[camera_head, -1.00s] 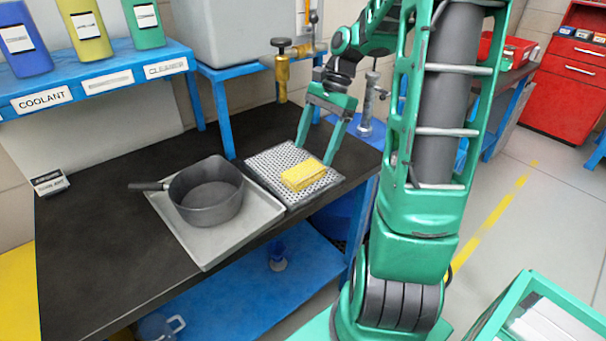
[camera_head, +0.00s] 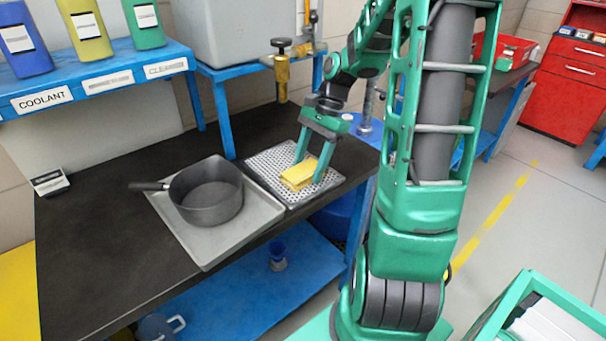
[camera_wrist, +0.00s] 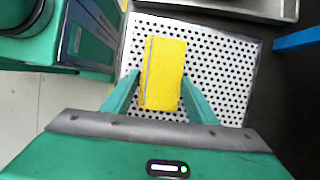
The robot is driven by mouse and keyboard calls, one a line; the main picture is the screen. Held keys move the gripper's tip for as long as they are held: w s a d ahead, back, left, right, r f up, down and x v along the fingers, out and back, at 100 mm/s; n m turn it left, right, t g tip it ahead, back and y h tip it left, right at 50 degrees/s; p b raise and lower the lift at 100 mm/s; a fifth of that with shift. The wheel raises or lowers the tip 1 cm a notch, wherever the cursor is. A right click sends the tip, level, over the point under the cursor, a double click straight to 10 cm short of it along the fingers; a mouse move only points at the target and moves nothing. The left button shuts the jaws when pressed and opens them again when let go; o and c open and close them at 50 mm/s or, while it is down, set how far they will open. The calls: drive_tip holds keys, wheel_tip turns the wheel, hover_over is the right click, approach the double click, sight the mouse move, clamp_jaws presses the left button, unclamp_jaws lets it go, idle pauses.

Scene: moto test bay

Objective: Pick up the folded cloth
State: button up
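The folded cloth (camera_head: 297,176) is a yellow, flat block lying on a perforated metal plate (camera_head: 266,162) at the right end of the dark bench. It also shows in the wrist view (camera_wrist: 164,72). My gripper (camera_head: 308,172) is low over the plate, with one finger on each side of the cloth. In the wrist view my gripper (camera_wrist: 160,88) is open, its two green fingers flanking the near half of the cloth. The left finger is close to the cloth's edge; I cannot tell whether either finger touches it.
A dark pan (camera_head: 207,193) stands on a grey tray (camera_head: 213,243) left of the plate. A blue shelf (camera_head: 100,84) with bottles runs along the back left. The bench top (camera_head: 100,240) is clear at the left front.

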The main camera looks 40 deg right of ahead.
sight(309, 168)
drive_tip(key=shift+r, duration=0.1)
wheel_tip(309, 168, up, 10)
drive_tip(key=shift+f, duration=0.1)
drive_tip(key=o, duration=0.5)
drive_tip(key=shift+c, duration=0.2)
drive_tip(key=c, duration=0.4)
